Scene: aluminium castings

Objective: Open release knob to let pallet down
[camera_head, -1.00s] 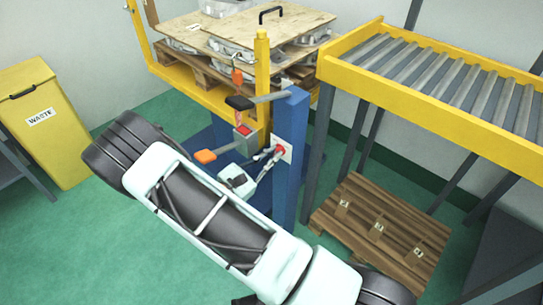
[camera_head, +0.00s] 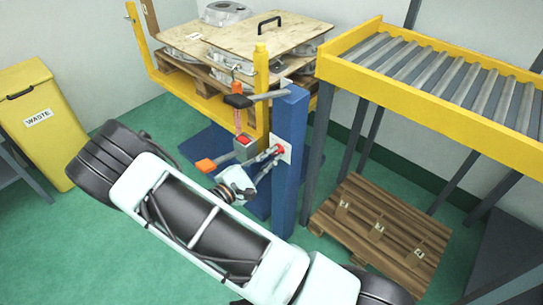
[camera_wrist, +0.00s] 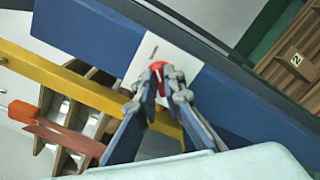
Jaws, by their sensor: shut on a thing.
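The red release knob (camera_head: 281,150) sits on a white plate (camera_head: 284,152) on the blue post (camera_head: 291,185) of the lift. In the wrist view the knob (camera_wrist: 157,67) lies between my fingertips. My gripper (camera_head: 278,152) is shut on it, with the fingers touching its sides. The fingers hide part of the knob, and it also shows my gripper close up (camera_wrist: 160,78). The loaded pallet (camera_head: 205,72) rests on the yellow carriage (camera_head: 185,92) behind the post, carrying metal castings (camera_head: 178,53) and a plywood board (camera_head: 235,38) with a black handle.
A grey box with a red top (camera_head: 243,146) and an orange handle (camera_head: 206,165) are close left of my gripper. A roller conveyor (camera_head: 440,80) stands right, above a floor pallet (camera_head: 375,240). A yellow waste bin (camera_head: 35,125) stands left.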

